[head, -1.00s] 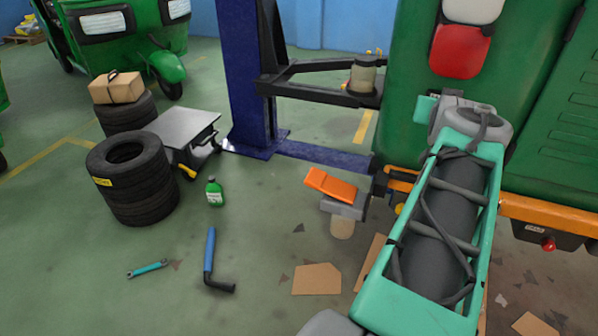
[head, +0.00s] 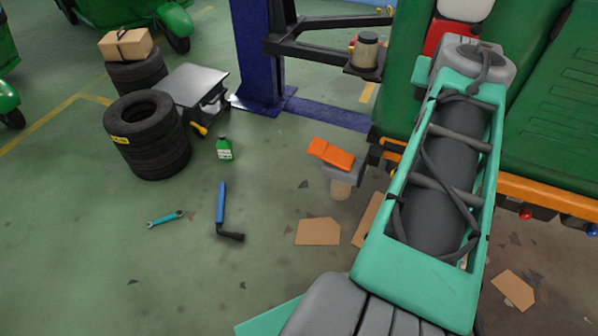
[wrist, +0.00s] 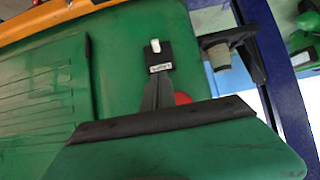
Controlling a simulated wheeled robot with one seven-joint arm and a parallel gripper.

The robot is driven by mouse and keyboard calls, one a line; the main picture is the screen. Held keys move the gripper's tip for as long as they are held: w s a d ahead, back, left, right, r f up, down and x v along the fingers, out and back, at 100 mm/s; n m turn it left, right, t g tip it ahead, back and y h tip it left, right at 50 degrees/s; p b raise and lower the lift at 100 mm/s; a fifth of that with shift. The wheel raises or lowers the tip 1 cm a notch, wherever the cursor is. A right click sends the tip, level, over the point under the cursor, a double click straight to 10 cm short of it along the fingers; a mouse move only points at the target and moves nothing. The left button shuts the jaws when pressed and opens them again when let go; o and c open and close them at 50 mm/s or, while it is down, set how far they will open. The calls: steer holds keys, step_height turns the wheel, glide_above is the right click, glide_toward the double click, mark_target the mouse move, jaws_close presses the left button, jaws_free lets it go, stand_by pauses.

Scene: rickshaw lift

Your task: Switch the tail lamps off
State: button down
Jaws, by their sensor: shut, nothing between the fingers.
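A black switch plate (wrist: 160,62) with a white toggle (wrist: 155,45) and a small label sits on the green rickshaw's rear panel (wrist: 115,50) in the wrist view. My gripper (wrist: 157,80) is shut and empty, its fingertips close to the labelled edge of the plate. I cannot tell whether they touch. A red tail lamp (wrist: 182,98) is partly hidden behind my gripper. In the head view the red lamp (head: 436,36) shows below a white lamp (head: 465,8). My arm covers part of the red lamp and hides my gripper and the switch there. Whether the lamps are lit is unclear.
A blue lift post (head: 254,55) and its dark arm (head: 320,50) stand left of the rickshaw. An orange bumper (head: 540,193) runs along its rear. Stacked tyres (head: 150,145), a wrench (head: 165,219) and a blue-handled tool (head: 221,205) lie on the left floor. Cardboard pieces (head: 318,232) lie near the arm.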

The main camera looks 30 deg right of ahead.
steer(key=w+a+f+n+y, duration=0.2)
steer(key=w+a+f, duration=0.15)
steer(key=a, duration=0.35)
steer(key=w+a+f+n+y, duration=0.1)
steer(key=w+a+f+y, duration=0.1)
steer(key=a+f, duration=0.4)
steer(key=s+a+f+n+g+y, duration=0.1)
steer(key=a+f+n, duration=0.1)
steer(key=a, duration=0.7)
steer(key=s+a+f+n+g+y+p, duration=0.1)
steer(key=a+f+n+y, duration=0.1)
steer(key=a, duration=0.7)
steer(key=shift+s+f+n+g+y+p, duration=0.3)
steer(key=shift+f+n, duration=0.2)
steer(key=shift+f, duration=0.25)
steer(key=s+a+f+n+g, duration=0.1)
steer(key=s+a+n, duration=0.1)
steer(key=a, duration=0.3)
steer(key=shift+s+f+y+p, duration=0.3)
steer(key=shift+s+f+p, duration=0.1)
steer(key=shift+s, duration=0.15)
